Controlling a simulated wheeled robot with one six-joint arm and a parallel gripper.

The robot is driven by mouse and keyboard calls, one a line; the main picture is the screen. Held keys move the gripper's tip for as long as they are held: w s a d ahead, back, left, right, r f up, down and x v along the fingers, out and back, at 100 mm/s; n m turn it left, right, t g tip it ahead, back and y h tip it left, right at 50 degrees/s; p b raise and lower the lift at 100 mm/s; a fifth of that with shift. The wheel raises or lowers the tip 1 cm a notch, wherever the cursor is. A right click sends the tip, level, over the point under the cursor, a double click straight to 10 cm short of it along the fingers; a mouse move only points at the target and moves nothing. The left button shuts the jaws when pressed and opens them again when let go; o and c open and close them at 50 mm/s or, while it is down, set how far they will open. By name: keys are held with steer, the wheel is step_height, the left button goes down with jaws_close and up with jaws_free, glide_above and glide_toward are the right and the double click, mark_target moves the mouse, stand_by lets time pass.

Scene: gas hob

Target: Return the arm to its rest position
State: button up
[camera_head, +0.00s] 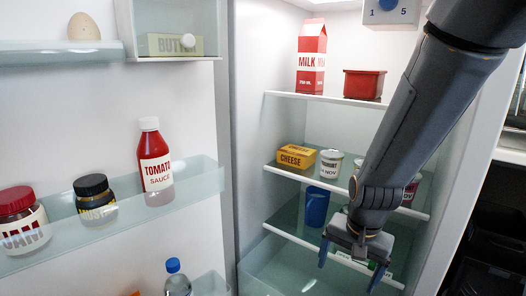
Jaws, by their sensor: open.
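My gripper (349,270) hangs at the end of my dark grey arm (420,110), which reaches down from the upper right into an open fridge. Its two blue-grey fingers point down and stand apart, with no object seen between them. It is in front of the lower glass shelf (290,236). My arm hides part of the right side of the shelves.
A milk carton (311,60) and a red tub (364,84) stand on the top shelf. Cheese (296,156) and yoghurt pots (330,163) are below, with a blue cup (317,206) lower. The open door at left holds tomato sauce (154,165) and jars (95,198).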

steer(key=s+a+r+n+g+y, duration=0.1)
steer(key=s+a+r+n, duration=0.55)
steer(key=s+a, duration=0.35)
steer(key=s+a+r+n+g+y, duration=0.1)
steer(key=s+a+r+n, duration=0.55)
steer(key=s+a, duration=0.35)
steer(key=d+r+m+p, duration=0.2)
steer(key=d+r+p, duration=0.4)
steer(key=r+p, duration=0.3)
steer(key=d+r+m+h+p, duration=0.1)
steer(key=d+r+p, duration=0.6)
steer(key=p, duration=0.9)
steer(key=d+r+m+h+p, duration=0.1)
steer(key=d+r+m+p, duration=0.2)
steer(key=d+r+p, duration=0.4)
step_height(320, 180, up, 5)
steer(key=p, duration=0.6)
steer(key=shift+w+r, duration=0.15)
steer(key=shift+a, duration=0.1)
steer(key=shift+a, duration=0.65)
